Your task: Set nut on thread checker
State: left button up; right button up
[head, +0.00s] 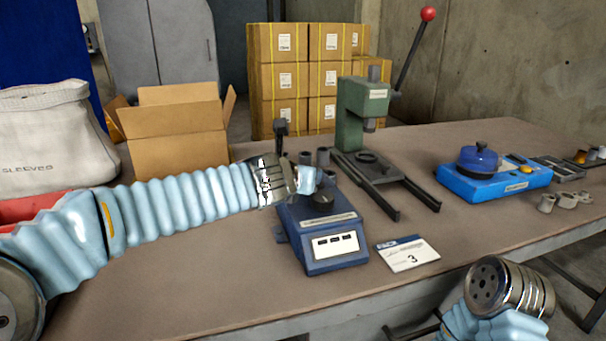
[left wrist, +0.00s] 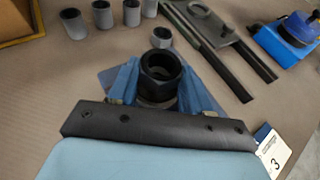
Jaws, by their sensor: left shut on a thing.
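My left gripper (head: 311,180) is over the blue thread checker (head: 312,222), which has a front panel and a dark round part on top. In the left wrist view the light-blue fingers of my left gripper (left wrist: 160,84) are shut on a black ring-shaped nut (left wrist: 157,88). The nut sits above a grey round part, and the corner of the thread checker (left wrist: 112,78) shows behind the fingers. I cannot tell whether the nut touches the part below it. Of my right arm only a metal joint and sleeve show in the head view; its gripper is not in view.
A green lever press (head: 362,115) stands behind, with grey sleeves (head: 323,157) beside it. A blue unit with a domed top (head: 490,180) is at the right. A card marked 3 (head: 407,254) lies beside the checker. An open carton (head: 175,150) stands at the left.

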pick_arm(q)
jog(key=shift+f+b, duration=0.3)
jog(key=shift+f, duration=0.05)
jog(key=shift+r, duration=0.15)
jog(key=shift+r+p, duration=0.7)
jog(key=shift+p, duration=0.2)
dwell(0.4)
jog(key=shift+f+b, duration=0.7)
jog(key=shift+f, duration=0.15)
jog(key=o, duration=0.9)
